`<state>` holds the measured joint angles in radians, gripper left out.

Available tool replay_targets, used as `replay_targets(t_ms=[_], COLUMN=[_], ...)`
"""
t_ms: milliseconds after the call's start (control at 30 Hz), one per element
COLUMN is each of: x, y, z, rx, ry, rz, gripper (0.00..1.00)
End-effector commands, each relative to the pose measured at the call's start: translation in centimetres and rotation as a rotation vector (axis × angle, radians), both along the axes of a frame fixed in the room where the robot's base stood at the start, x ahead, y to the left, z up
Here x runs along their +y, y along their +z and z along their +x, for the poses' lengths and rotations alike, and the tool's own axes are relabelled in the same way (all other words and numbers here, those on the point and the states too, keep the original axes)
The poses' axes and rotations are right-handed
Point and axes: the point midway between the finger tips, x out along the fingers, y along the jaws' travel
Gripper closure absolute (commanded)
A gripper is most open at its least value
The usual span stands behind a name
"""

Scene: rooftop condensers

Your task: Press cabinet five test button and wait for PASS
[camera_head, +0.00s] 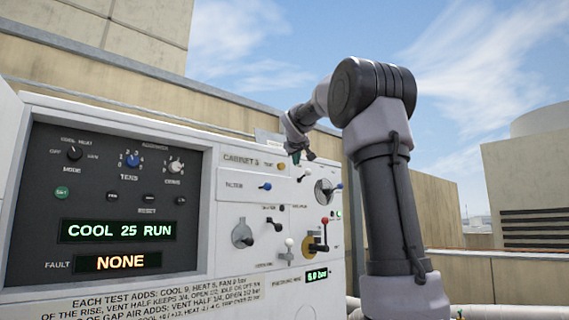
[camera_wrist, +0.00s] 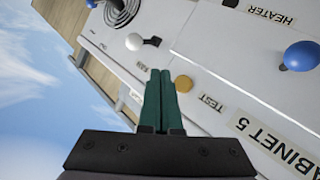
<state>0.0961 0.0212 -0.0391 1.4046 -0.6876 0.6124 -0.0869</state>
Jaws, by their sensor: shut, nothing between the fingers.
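The white cabinet panel labelled CABINET 5 (camera_head: 240,160) has a small round amber button (camera_head: 281,166) beside the word TEST. The button also shows in the wrist view (camera_wrist: 184,84), just right of my fingertips. My gripper (camera_head: 297,157) is at the panel's upper part, its green fingers (camera_wrist: 160,75) shut together and empty. The tips appear beside the button; I cannot tell their distance from the panel. The green display (camera_head: 119,231) reads COOL 25 RUN, and the FAULT display (camera_head: 107,262) reads NONE. I see no PASS.
Near the button are a blue heater knob (camera_head: 265,186), a white-knobbed lever (camera_wrist: 135,42) and a round dial (camera_head: 324,191). Lower are a red-handled lever (camera_head: 323,233) and a small green pressure readout (camera_head: 317,275). A dark control panel (camera_head: 45,205) is at left.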

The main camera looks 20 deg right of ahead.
Motion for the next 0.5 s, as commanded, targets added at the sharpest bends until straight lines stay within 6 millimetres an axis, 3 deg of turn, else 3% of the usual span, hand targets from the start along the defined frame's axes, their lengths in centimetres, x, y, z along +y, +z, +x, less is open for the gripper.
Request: replay_targets(t_ms=[200, 500], x=[1.0, 1.5], y=[-0.1, 0.0], z=[2.7, 4.0], rx=[0.001, -0.001], ry=[0.001, 0.000], rz=[0.000, 0.000], gripper=[1.00, 1.00])
